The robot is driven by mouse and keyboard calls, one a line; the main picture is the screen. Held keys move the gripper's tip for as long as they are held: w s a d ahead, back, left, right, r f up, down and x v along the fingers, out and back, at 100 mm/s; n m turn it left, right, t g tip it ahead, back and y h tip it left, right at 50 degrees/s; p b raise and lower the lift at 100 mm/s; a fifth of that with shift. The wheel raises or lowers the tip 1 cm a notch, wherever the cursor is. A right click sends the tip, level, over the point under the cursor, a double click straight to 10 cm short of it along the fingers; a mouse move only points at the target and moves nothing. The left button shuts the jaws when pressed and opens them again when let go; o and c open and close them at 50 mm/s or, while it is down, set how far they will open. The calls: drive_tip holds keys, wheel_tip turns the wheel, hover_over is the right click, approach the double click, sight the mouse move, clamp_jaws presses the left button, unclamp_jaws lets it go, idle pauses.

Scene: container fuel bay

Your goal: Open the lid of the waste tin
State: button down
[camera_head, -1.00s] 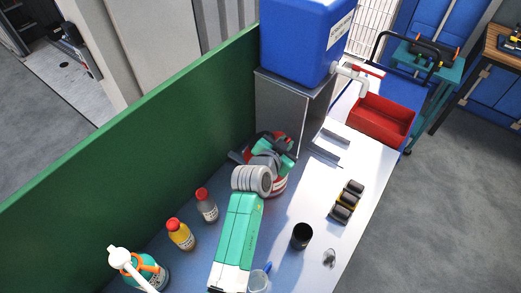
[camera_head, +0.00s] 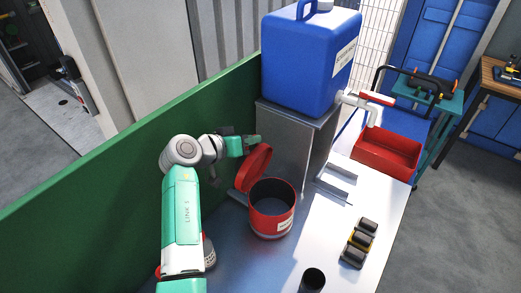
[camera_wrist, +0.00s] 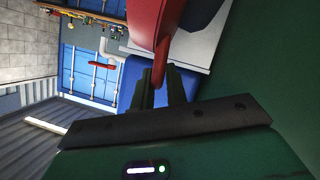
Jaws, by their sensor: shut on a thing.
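The red waste tin (camera_head: 272,222) stands on the bench with a white label on its side. Its round red lid (camera_head: 256,168) is raised and tilted up on the tin's left side, so the dark inside shows. My gripper (camera_head: 256,142) is at the upper edge of the lid and is shut on it. In the wrist view the two dark fingers (camera_wrist: 163,88) meet at the red lid (camera_wrist: 150,28). The exact contact is partly hidden there.
A green wall (camera_head: 110,200) runs close along the left. A grey stand (camera_head: 288,140) with a blue water container (camera_head: 312,60) is behind the tin. A black cup (camera_head: 313,280), black-and-yellow objects (camera_head: 358,242) and a red bin (camera_head: 388,155) are to the right.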

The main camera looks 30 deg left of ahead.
drive_tip(key=shift+w+a+f+n, duration=0.15)
drive_tip(key=shift+a+f+n, duration=0.15)
drive_tip(key=shift+a, duration=0.05)
idle(0.3)
drive_tip(key=c, duration=1.8)
unclamp_jaws()
drive_tip(key=o, duration=0.3)
drive_tip(key=shift+w+d, duration=0.1)
drive_tip(key=shift+d, duration=0.05)
drive_tip(key=shift+r, duration=0.15)
drive_tip(key=v, duration=0.8)
drive_tip(key=shift+a, duration=0.2)
